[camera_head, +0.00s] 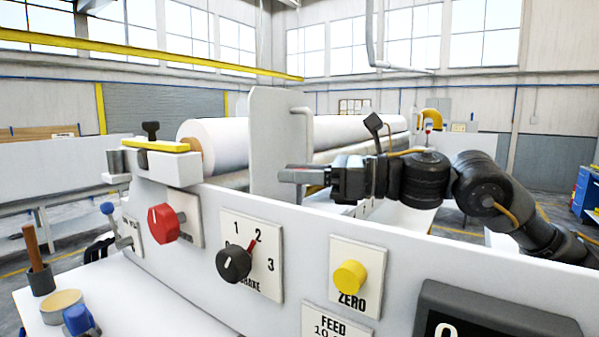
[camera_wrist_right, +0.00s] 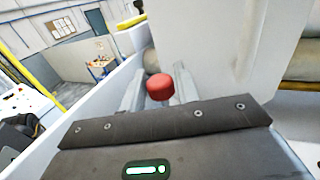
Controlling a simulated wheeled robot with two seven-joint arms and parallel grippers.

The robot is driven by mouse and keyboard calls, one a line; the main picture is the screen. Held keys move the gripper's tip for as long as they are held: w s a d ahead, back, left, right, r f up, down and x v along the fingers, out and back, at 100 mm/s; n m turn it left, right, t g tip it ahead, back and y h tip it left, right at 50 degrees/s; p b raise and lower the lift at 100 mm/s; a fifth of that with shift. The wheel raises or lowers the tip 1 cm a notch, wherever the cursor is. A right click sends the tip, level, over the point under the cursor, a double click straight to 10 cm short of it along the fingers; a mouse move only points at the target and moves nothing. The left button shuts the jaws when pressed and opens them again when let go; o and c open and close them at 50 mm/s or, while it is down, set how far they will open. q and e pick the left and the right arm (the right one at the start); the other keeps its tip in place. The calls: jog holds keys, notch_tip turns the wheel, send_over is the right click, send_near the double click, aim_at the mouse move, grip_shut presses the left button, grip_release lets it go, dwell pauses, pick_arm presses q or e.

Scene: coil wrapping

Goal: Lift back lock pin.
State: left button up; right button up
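My right gripper (camera_head: 305,175) reaches in from the right above the machine's front panel, its fingers pointing left in front of an upright white plate (camera_head: 268,140). In the right wrist view its two fingers (camera_wrist_right: 160,85) are apart. A red knob (camera_wrist_right: 158,88), which looks like the head of a lock pin, shows between them, with narrow gaps at its sides. I cannot tell whether the fingers touch it. The pin's shaft is hidden, and I cannot make out this knob in the head view. A black knob (camera_head: 151,129) stands by a yellow bar (camera_head: 155,146) at left. My left gripper is not identifiable.
A white roll (camera_head: 215,140) lies behind the upright plate. The front panel carries a red knob (camera_head: 162,223), a black dial (camera_head: 234,264) and a yellow button (camera_head: 350,278). A wooden-handled tool (camera_head: 33,250) stands at lower left. The air above the panel is mostly clear.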

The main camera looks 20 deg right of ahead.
grip_shut()
jog(key=shift+r+b, duration=0.4)
jog(key=shift+r, duration=1)
jog(key=shift+d+r, duration=0.1)
jog(key=shift+r, duration=0.05)
jog(key=shift+o, duration=1)
grip_release()
jog(key=shift+o, duration=1.1)
